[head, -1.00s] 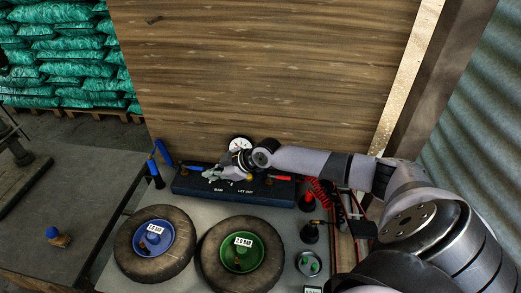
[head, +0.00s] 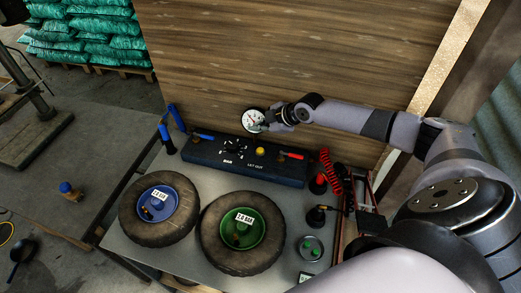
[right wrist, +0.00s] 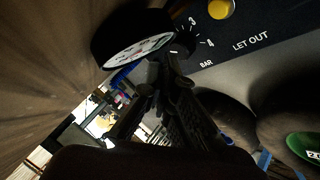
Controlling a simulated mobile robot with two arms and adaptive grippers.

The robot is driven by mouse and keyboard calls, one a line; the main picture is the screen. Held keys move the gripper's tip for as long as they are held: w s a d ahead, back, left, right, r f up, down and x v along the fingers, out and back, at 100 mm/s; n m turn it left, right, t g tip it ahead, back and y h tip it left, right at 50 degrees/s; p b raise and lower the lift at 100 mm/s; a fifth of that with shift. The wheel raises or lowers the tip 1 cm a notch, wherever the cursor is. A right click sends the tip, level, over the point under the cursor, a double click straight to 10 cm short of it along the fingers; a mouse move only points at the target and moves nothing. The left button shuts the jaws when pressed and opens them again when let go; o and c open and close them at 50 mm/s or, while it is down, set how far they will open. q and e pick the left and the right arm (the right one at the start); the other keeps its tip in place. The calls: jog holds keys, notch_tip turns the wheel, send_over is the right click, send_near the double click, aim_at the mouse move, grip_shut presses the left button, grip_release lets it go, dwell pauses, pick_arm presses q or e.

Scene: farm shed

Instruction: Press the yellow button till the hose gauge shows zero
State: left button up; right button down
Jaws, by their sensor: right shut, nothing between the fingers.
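The yellow button (head: 260,151) sits on the dark blue control panel (head: 208,158), above the words LET OUT. It also shows at the top of the right wrist view (right wrist: 220,9). The round white hose gauge (head: 250,117) stands behind the panel against the wooden board; its reading is too small to tell. In the right wrist view the gauge (right wrist: 138,48) is seen edge-on. My right gripper (head: 264,127) is shut and empty, in front of the gauge, above and behind the button and apart from it. My left gripper is out of view.
A tyre with a blue rim (head: 133,221) and one with a green rim (head: 214,252) lie in front of the panel. A scale dial (head: 233,149) is left of the button. A red-handled lever (head: 291,155) and a coiled red hose (head: 329,172) are to the right.

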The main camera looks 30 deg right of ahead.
jog(key=b, duration=0.5)
send_over(260, 152)
jog(key=f, duration=0.7)
jog(key=shift+w, duration=0.25)
jog(key=shift+f+b, duration=0.5)
jog(key=shift+f, duration=0.15)
jog(key=shift+f, duration=0.1)
jog(key=shift+f+b, duration=0.3)
jog(key=shift+b, duration=0.15)
jog(key=shift+s+f+b, duration=0.1)
jog(key=shift+f+b, duration=0.45)
jog(key=shift+f, duration=0.05)
dwell(1.2)
jog(key=shift+r+p, duration=0.6)
jog(key=shift+r, duration=0.4)
